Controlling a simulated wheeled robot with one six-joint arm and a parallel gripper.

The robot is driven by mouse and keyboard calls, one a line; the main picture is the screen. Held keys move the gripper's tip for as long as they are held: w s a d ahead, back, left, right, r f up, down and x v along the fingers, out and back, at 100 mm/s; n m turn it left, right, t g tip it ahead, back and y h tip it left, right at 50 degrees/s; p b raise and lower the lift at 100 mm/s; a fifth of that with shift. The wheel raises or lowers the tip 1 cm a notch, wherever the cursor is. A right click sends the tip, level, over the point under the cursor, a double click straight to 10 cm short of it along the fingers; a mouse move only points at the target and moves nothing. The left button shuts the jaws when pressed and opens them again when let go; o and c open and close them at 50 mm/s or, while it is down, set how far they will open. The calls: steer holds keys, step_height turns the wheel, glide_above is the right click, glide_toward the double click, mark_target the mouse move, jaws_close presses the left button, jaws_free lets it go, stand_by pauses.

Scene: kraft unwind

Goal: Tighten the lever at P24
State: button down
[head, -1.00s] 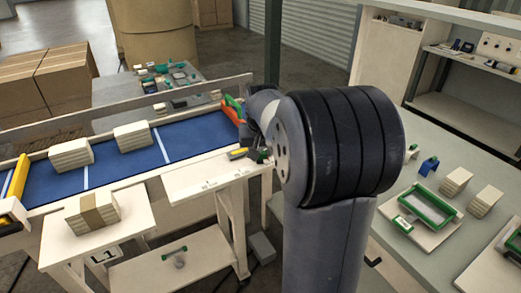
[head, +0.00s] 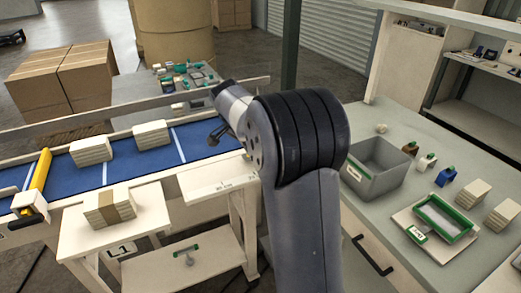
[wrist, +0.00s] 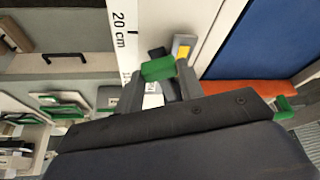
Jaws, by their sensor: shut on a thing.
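In the wrist view the grey fingers of my gripper (wrist: 160,92) are closed around a small lever with a green handle (wrist: 158,68). The lever stands at the edge of a white scale strip (wrist: 125,35) marked 20 cm, beside a yellow and grey piece (wrist: 183,47). A pale label shows between the fingers. No P24 mark is readable.
An orange bar (wrist: 250,87) with another green handle (wrist: 283,105) crosses the belt end close to my gripper. Stacks of pale sheets (head: 92,151) sit on the belt. At right, a bench (head: 400,250) carries a grey bin (head: 365,178) and a green-rimmed tray (head: 462,234).

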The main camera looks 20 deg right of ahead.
steer(key=shift+w+a+r+m+g+p, duration=0.1)
steer(key=shift+w+a+m+g+p, duration=0.15)
steer(key=shift+w+m, duration=0.35)
steer(key=shift+w+a+m+g+p, duration=0.1)
steer(key=shift+w+m+g+p, duration=0.15)
steer(key=shift+w+m+p, duration=0.25)
steer(key=shift+w+a+m+g+p, duration=0.1)
steer(key=shift+w+m+g+p, duration=0.35)
steer(key=shift+w+m, duration=0.6)
steer(key=shift+s+m, duration=0.2)
steer(key=shift+m, duration=0.05)
steer(key=c, duration=0.9)
jaws_free()
steer(key=v, duration=1)
steer(key=shift+a+r+b, duration=0.25)
steer(key=shift+r+b, duration=0.05)
steer(key=shift+b, duration=0.05)
